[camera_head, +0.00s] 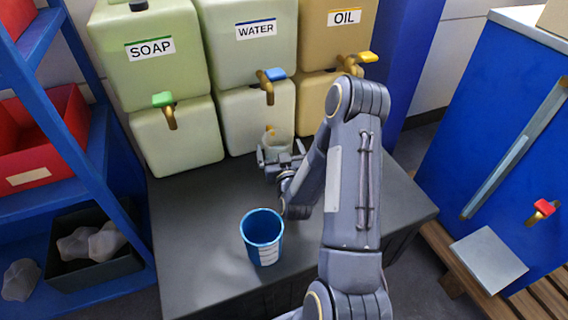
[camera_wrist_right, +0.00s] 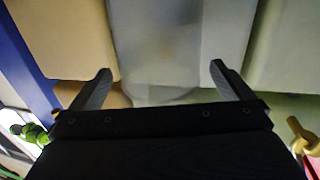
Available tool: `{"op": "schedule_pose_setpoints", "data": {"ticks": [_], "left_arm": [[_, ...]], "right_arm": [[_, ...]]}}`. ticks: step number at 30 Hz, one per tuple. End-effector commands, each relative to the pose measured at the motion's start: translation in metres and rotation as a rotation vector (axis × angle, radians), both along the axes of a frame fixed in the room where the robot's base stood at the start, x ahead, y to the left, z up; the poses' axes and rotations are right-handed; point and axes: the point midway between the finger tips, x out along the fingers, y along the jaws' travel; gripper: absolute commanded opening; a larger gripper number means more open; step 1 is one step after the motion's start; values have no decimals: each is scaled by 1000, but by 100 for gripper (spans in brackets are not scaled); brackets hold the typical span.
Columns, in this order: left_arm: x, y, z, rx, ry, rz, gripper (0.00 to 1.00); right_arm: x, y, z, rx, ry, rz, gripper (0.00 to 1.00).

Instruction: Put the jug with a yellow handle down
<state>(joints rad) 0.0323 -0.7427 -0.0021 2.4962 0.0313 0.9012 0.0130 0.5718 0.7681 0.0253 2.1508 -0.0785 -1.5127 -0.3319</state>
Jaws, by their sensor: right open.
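A pale translucent jug (camera_head: 275,148) stands on the dark table under the water container's tap, with a small yellowish part, likely its handle, at its upper left. It is partly hidden by my right gripper (camera_head: 282,159). That gripper is open, with its fingers at the jug's near side; whether they touch it is unclear. In the right wrist view the open fingers (camera_wrist_right: 160,70) point toward a pale, blurred shape between them, perhaps the jug. My left gripper is not in view.
A blue cup (camera_head: 262,238) stands near the table's front edge. The soap (camera_head: 150,50), water (camera_head: 245,45) and oil (camera_head: 335,38) containers line the back, with taps overhanging the table (camera_head: 195,225). A blue shelf (camera_head: 75,120) is left; the table's left part is clear.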

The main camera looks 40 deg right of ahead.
Motion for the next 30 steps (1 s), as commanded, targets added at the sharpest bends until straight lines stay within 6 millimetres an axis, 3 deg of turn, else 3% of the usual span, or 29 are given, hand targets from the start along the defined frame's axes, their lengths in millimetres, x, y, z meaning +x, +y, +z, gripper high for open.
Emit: {"op": "schedule_pose_setpoints", "data": {"ticks": [6,12,30], "left_arm": [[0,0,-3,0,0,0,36],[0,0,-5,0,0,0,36],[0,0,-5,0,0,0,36]], "right_arm": [[-43,24,-2,2,4,2,100],[-68,38,-1,1,2,2,100],[-75,41,0,0,0,0,100]]}}
